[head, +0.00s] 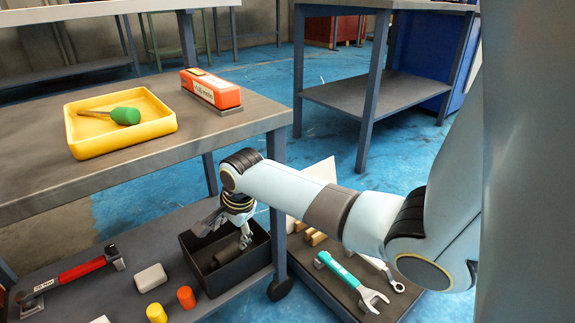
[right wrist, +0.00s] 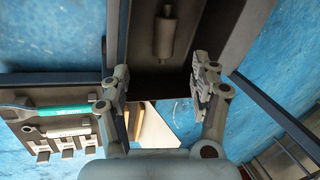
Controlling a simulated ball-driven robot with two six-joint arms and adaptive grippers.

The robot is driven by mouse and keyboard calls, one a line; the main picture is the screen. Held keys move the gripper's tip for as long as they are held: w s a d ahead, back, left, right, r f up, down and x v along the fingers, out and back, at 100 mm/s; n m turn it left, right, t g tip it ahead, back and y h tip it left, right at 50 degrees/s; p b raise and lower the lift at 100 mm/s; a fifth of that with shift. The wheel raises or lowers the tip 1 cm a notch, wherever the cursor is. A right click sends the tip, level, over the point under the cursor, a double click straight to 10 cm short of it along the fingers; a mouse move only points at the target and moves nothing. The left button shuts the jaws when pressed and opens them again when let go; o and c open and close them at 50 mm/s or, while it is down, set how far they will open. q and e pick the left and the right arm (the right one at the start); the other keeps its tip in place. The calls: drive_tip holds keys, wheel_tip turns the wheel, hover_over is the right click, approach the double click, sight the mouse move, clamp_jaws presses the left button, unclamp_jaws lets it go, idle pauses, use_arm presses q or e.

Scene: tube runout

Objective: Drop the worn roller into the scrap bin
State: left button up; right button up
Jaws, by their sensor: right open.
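The dark open scrap bin (head: 262,262) sits on the lower shelf of the left bench. A dark grey roller (head: 224,256) lies inside it, partly hidden by my right gripper (head: 224,236). In the right wrist view the roller (right wrist: 165,34) shows whole, with thin ends, on the bin floor, beyond my fingertips and touching neither of them. My right gripper (right wrist: 161,78) is open and empty above the bin, with its fingers spread wide. My left gripper is not in view.
A yellow tray (head: 90,148) and an orange box-shaped tool (head: 212,90) stand on the bench top. A low platform holds a teal wrench (head: 350,280).

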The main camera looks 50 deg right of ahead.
drive_tip(key=s+a+f+n, duration=0.1)
drive_tip(key=s+a+n, duration=0.4)
drive_tip(key=s, duration=0.5)
drive_tip(key=s+a+r+n+t, duration=0.1)
drive_tip(key=s+a+r+n, duration=0.1)
drive_tip(key=s+r+n, duration=0.3)
drive_tip(key=s+a+r+n, duration=0.2)
drive_tip(key=s+r+n, duration=0.3)
drive_tip(key=s+n, duration=0.3)
drive_tip(key=s, duration=0.4)
drive_tip(key=shift+n+t, duration=0.3)
drive_tip(key=shift+t, duration=0.1)
